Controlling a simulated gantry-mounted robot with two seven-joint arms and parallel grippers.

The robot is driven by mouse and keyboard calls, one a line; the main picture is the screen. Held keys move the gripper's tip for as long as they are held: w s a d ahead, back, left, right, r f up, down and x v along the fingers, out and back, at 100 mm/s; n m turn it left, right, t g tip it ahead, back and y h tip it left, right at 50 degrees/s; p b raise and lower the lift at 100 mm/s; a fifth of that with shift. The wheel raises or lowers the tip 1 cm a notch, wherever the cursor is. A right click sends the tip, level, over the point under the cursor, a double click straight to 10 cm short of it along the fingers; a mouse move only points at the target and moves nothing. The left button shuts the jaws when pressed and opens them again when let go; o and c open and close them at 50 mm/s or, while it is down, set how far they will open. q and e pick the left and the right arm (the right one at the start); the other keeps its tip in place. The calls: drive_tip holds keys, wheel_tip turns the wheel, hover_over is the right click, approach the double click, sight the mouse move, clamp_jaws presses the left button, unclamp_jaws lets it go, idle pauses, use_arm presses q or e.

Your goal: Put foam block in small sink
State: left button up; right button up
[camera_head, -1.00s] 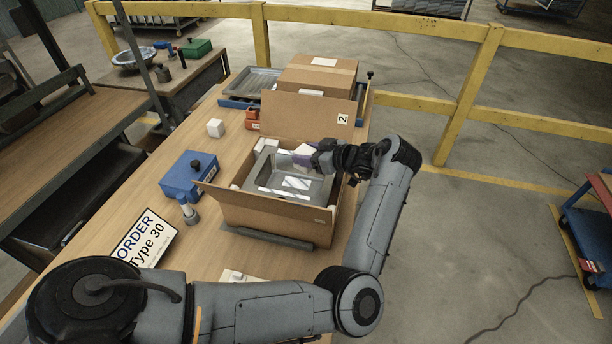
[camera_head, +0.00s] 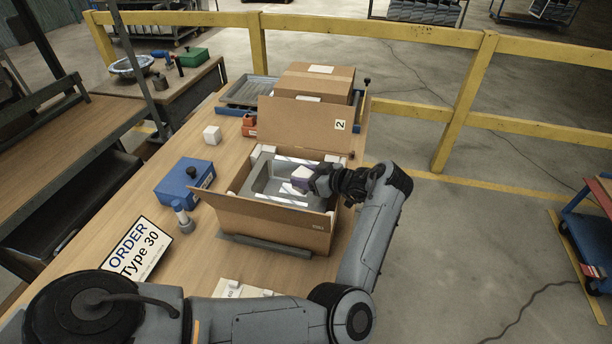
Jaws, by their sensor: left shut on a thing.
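The small sink (camera_head: 262,178) is a grey metal basin inside an open cardboard box (camera_head: 270,222) on the table. My left gripper (camera_head: 313,181) reaches in from the right side of the box. It is shut on a white foam block (camera_head: 302,173) and holds it over the right part of the basin. Whether the block touches the sink floor cannot be told. Another white foam block (camera_head: 212,135) sits on the table behind and left of the box. White foam pieces also show at the box's inner corners. My right gripper is not in view.
The box's raised rear flap (camera_head: 305,125) is marked 2. A blue box (camera_head: 185,183), a bottle-like item (camera_head: 181,212) and an order sign (camera_head: 140,248) stand left of the carton. A closed carton (camera_head: 316,82) and a metal tray (camera_head: 249,91) are behind. A yellow railing runs beyond.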

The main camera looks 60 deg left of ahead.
sight(308, 176)
use_arm(q)
drive_tip(key=shift+f, duration=0.5)
drive_tip(key=o, duration=1)
drive_tip(key=shift+r, duration=0.1)
drive_tip(key=shift+r, duration=0.6)
drive_tip(key=p+v, duration=0.1)
drive_tip(key=v, duration=0.5)
drive_tip(key=shift+w+d, duration=0.1)
drive_tip(key=shift+d, duration=0.05)
drive_tip(key=shift+p+v, duration=2.8)
drive_tip(key=shift+p, duration=1.75)
